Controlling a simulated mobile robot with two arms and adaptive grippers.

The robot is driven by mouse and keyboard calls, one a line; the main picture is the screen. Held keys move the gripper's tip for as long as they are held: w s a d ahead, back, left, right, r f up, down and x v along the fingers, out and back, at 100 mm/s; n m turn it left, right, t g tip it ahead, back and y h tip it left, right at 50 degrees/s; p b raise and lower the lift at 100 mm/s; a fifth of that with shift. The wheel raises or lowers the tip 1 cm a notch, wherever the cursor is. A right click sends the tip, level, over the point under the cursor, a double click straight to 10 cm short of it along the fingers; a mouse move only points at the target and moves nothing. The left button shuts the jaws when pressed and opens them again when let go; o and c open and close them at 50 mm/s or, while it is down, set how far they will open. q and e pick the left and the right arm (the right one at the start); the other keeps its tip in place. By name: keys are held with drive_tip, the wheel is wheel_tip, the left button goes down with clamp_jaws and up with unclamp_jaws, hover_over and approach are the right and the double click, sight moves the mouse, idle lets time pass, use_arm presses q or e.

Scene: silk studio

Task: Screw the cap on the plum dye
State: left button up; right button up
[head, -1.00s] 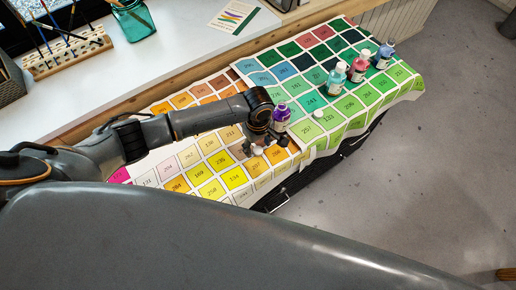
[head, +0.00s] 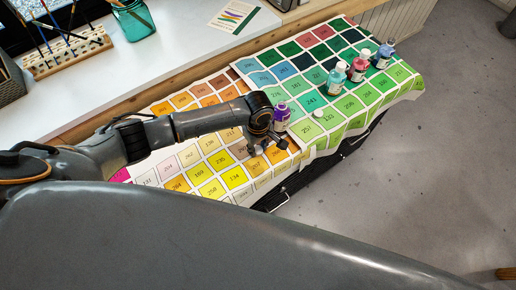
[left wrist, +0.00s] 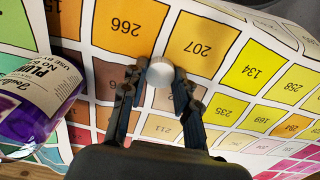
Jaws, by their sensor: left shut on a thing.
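The plum dye bottle (head: 281,116) stands on the colour-chart cloth, just behind my left gripper in the head view. In the left wrist view the bottle (left wrist: 40,100) is at the left edge, with purple dye and a white label, partly cut off. My left gripper (left wrist: 160,76) is shut on a small white cap (left wrist: 160,72), held between its fingertips. In the head view the left gripper (head: 266,149) is low over the orange and yellow squares, beside the bottle and apart from it. My right gripper is not in view.
Another small white cap (head: 318,113) lies on the cloth (head: 215,160) right of the plum bottle. Teal (head: 337,78), red (head: 358,68) and blue (head: 384,55) dye bottles stand further back right. A brush rack (head: 68,55) and glass jar (head: 133,20) are on the counter.

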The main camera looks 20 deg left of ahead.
sight(258, 150)
use_arm(q)
drive_tip(key=shift+r, duration=0.15)
drive_tip(key=shift+r, duration=0.3)
wheel_tip(258, 150, up, 2)
drive_tip(key=shift+r, duration=0.2)
drive_tip(key=d+r+b, duration=0.1)
drive_tip(key=d+r, duration=0.4)
drive_tip(key=d, duration=0.2)
drive_tip(key=s+d+r+b, duration=0.1)
drive_tip(key=d+r+b, duration=0.1)
drive_tip(key=d+r, duration=0.2)
drive_tip(key=d, duration=0.3)
drive_tip(key=shift+r, duration=0.35)
drive_tip(key=shift+a, duration=0.1)
